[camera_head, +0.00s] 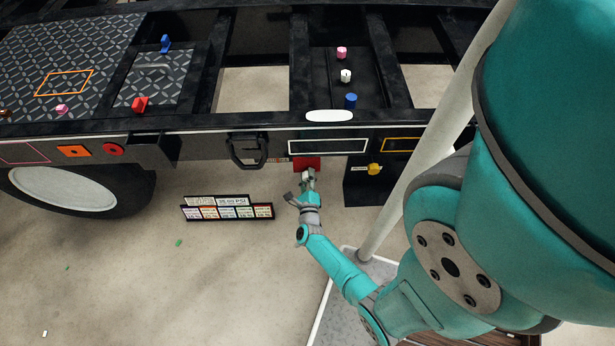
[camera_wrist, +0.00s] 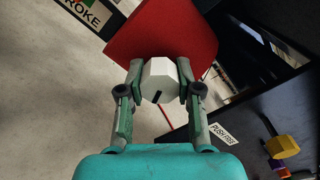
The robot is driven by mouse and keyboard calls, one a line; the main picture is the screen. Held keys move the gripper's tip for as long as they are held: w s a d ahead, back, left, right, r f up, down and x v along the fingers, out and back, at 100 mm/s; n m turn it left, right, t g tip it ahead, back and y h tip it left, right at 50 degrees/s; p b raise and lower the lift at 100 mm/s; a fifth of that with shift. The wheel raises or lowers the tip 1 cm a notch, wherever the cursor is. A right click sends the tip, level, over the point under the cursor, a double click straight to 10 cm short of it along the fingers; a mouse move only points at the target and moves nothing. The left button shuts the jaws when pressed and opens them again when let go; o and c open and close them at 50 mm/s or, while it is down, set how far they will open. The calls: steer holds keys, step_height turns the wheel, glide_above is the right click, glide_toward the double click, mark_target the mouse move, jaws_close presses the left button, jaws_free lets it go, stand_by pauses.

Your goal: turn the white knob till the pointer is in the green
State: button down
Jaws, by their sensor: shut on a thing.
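A white many-sided knob (camera_wrist: 158,75) with a short black mark on its face stands in front of a red plate (camera_wrist: 165,35) in the wrist view. The mark is slanted, its right end higher. My gripper (camera_wrist: 160,84) is shut on this knob, one finger on each side. In the head view my gripper (camera_head: 308,180) is below the trailer's side rail, just under the red plate (camera_head: 307,162); the knob is hard to make out there. No green zone around the knob can be made out.
A yellow knob (camera_head: 374,169) sits on a black box to the right, near a "PUSH FREE" label (camera_wrist: 224,132). A sign board (camera_head: 228,208) stands to the left. Another white knob (camera_head: 346,76) is up on the trailer frame. A black handle (camera_head: 247,152) hangs from the rail.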

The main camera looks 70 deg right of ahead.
steer(key=c, duration=0.8)
jaws_free()
steer(key=shift+o, duration=0.2)
steer(key=v, duration=1.2)
steer(key=shift+s+f, duration=0.1)
steer(key=s+a+r+m+t+y, duration=0.2)
steer(key=s+a+r+m+y, duration=0.2)
steer(key=a+r+m, duration=0.4)
steer(key=s+a+r+m+t+y, duration=0.3)
steer(key=a+r+m+y, duration=0.4)
steer(key=r+m, duration=0.6)
steer(key=s+a+r+m+t+y, duration=0.3)
steer(key=s+a+r+m+y, duration=0.2)
steer(key=a+r+m, duration=0.6)
steer(key=shift+s+r+y, duration=0.25)
steer(key=shift+r+y, duration=0.05)
steer(key=shift+r, duration=0.1)
